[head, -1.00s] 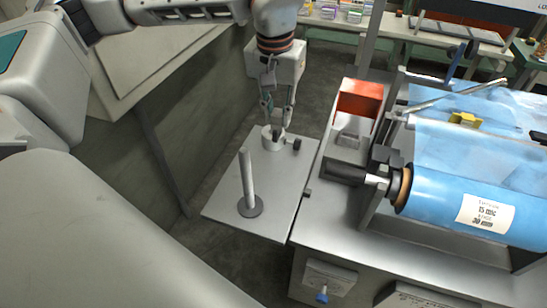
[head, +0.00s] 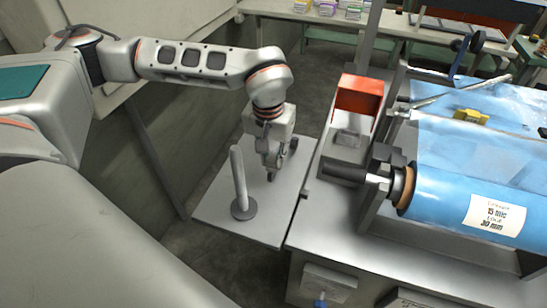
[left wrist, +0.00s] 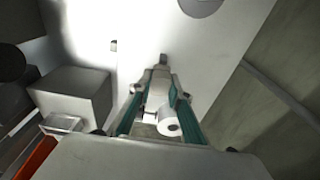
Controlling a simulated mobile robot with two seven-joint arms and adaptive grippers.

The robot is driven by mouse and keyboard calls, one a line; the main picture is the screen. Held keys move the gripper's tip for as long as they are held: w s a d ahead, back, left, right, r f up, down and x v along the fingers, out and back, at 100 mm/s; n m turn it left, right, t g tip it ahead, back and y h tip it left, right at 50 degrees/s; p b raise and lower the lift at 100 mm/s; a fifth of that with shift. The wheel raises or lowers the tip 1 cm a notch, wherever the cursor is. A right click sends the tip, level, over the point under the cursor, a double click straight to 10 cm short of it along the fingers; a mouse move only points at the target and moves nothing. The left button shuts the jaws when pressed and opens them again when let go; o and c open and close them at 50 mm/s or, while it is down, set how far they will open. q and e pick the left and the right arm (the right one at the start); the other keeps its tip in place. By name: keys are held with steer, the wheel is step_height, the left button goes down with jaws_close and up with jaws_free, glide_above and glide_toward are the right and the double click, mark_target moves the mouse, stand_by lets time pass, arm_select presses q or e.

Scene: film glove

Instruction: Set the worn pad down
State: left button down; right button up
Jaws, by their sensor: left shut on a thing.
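My left gripper (head: 271,172) is low over the flat grey plate (head: 240,228), to the right of its upright post. In the left wrist view the gripper (left wrist: 160,105) is shut on a small pale grey piece (left wrist: 158,92), which I take to be the worn pad. A short white cylinder (left wrist: 169,128) with a dark hole shows just beside it. In the head view the fingers hide most of the held piece. I cannot tell whether it touches the plate. My right gripper is not in view.
An upright metal post (head: 239,176) on a round dark base stands on the plate. To the right are a red-topped box (head: 358,95) and a blue film roll (head: 450,200) on a machine. The plate's front left part is clear.

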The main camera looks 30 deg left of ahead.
mark_target(270, 162)
arm_select(q)
steer(key=shift+r, duration=0.1)
steer(key=c, duration=1.9)
jaws_free()
steer(key=r, duration=0.4)
steer(key=s+r+p, duration=0.1)
steer(key=r, duration=0.3)
steer(key=r+p, duration=0.1)
steer(key=r, duration=0.3)
steer(key=shift+s+d, duration=0.2)
steer(key=shift+s, duration=0.05)
